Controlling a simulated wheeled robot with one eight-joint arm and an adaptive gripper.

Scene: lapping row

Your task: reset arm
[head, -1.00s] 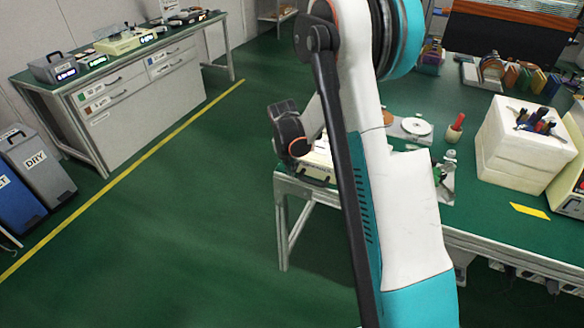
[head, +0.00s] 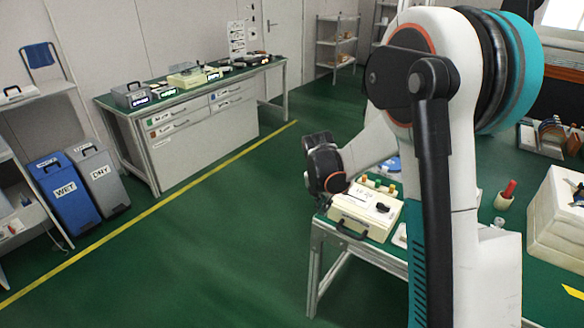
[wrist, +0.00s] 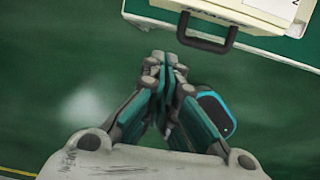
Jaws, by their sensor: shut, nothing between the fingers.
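My gripper (wrist: 165,72) is in the wrist view, its fingers together and empty, above the green floor. The fingertips point towards the front edge of the green-topped bench, just short of a cream case's dark handle (wrist: 206,42) in that picture. No contact shows. In the head view my white and teal arm stands folded on the right, with its dark wrist part (head: 325,165) hanging at the bench's left corner, beside the cream case (head: 366,213). The fingers cannot be made out in the head view.
A bench with drawers (head: 205,115) stands at the back left, with blue WET (head: 66,192) and grey DRY (head: 98,180) bins beside it. A white foam block (head: 555,215) and a red-handled tool (head: 506,193) are on the right bench. Green floor between is open.

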